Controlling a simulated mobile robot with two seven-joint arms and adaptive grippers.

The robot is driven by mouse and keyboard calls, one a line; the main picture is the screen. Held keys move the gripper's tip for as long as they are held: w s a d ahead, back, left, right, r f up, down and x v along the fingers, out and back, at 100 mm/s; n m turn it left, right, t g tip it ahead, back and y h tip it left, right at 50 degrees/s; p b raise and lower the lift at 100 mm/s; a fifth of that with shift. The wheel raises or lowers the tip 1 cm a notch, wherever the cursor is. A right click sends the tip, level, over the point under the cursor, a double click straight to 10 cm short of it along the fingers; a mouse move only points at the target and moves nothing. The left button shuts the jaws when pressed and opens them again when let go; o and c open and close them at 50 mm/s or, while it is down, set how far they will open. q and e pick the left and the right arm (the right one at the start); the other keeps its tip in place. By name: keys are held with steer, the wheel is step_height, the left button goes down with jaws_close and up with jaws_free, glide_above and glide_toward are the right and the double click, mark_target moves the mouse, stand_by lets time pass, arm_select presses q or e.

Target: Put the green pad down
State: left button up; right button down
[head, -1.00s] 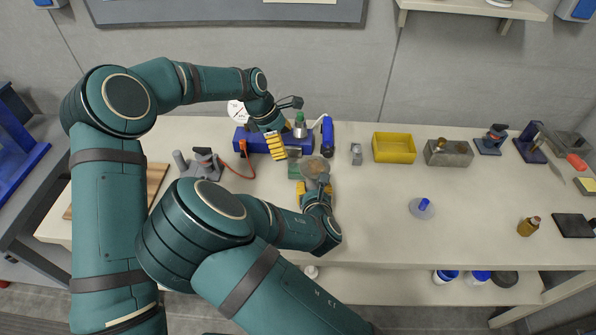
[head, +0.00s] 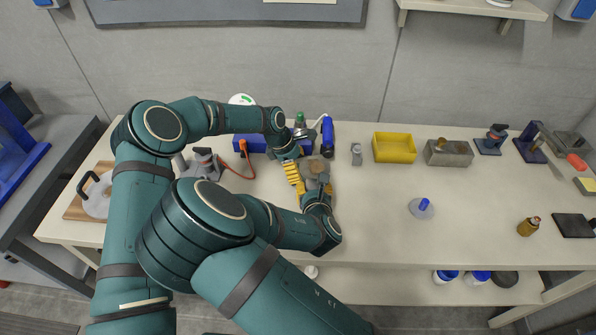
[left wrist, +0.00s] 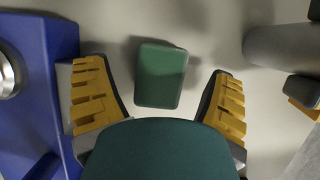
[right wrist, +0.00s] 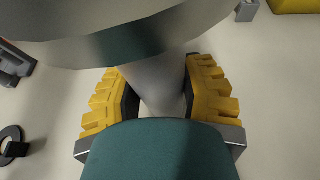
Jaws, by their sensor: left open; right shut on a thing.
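The green pad (left wrist: 162,75) appears to lie on the pale bench top in the left wrist view. It sits between and ahead of the two spread yellow fingers of my left gripper (left wrist: 155,105), which touch neither side of it. In the head view my left gripper (head: 293,176) is low over the bench and hides the pad. My right gripper (head: 316,190) is shut on the grey stem (right wrist: 160,85) of a round-topped stand. The stand's wide disc (right wrist: 125,35) fills the top of the right wrist view; its brownish top (head: 314,166) shows in the head view.
A blue block (head: 247,143) and a blue upright tool (head: 327,138) stand behind my grippers. A yellow bin (head: 394,147) and a metal box (head: 448,153) are farther right.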

arm_select(q)
steer(key=shift+f, duration=0.15)
steer(key=c, duration=1.1)
steer(key=shift+c, duration=0.2)
steer(key=shift+r, duration=0.45)
steer(key=r, duration=0.6)
steer(key=shift+a+r, duration=0.15)
steer(key=shift+a, duration=0.25)
steer(key=a, duration=1.7)
